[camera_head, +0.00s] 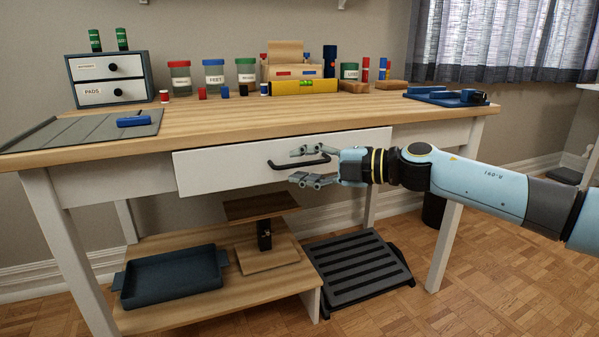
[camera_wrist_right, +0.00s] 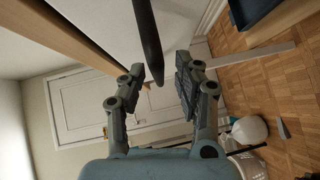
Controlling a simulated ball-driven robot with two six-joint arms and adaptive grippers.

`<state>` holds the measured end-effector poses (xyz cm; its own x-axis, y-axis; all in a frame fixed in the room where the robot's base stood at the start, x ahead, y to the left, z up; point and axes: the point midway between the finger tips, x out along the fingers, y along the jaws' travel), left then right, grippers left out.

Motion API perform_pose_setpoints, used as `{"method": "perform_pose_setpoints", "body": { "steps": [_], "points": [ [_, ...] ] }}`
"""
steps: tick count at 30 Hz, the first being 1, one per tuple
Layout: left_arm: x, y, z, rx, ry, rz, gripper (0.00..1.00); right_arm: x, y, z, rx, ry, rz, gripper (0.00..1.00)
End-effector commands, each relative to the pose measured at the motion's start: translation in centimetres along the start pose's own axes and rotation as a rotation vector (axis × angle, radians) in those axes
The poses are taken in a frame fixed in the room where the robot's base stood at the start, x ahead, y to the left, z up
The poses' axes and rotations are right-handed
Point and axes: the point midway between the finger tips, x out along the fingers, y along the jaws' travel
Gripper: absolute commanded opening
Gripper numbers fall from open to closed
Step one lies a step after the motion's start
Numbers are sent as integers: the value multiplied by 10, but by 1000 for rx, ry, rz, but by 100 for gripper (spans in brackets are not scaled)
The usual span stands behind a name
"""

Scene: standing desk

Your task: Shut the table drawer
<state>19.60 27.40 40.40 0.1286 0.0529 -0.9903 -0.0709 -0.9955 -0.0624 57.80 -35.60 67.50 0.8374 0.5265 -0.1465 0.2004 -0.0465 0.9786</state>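The table drawer (camera_head: 225,170) has a white front under the wooden desktop, with a dark bar handle (camera_head: 285,164). Its front seems to stand slightly forward of the table apron; how far it is open is hard to tell. My right gripper (camera_head: 303,166) reaches in from the right at the handle's right end, one finger above it and one below. In the right wrist view the handle (camera_wrist_right: 147,38) runs into the gap between the two spread fingers (camera_wrist_right: 157,78), with space showing on both sides. My left gripper is not in view.
The desktop (camera_head: 230,118) carries a small drawer box (camera_head: 110,80), jars, a yellow level (camera_head: 304,87) and a blue tool (camera_head: 134,121). Below are a shelf with a dark tray (camera_head: 172,277), a wooden stand (camera_head: 265,235) and a black footrest (camera_head: 358,270).

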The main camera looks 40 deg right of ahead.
Motion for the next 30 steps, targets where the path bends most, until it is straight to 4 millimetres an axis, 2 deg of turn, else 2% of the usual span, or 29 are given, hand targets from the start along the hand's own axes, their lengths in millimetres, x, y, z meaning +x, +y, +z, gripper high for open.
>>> {"method": "perform_pose_setpoints", "body": {
  "steps": [4,12,13,20,30],
  "points": [
    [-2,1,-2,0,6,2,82,8,0,0,1,-1,0,32],
    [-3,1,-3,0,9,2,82,9,1,0,0,-1,-1,32],
    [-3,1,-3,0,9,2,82,9,1,0,0,-1,-1,31],
    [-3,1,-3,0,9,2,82,9,0,0,0,-1,-1,1],
    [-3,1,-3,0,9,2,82,9,1,0,1,-1,0,0]
  ]
}}
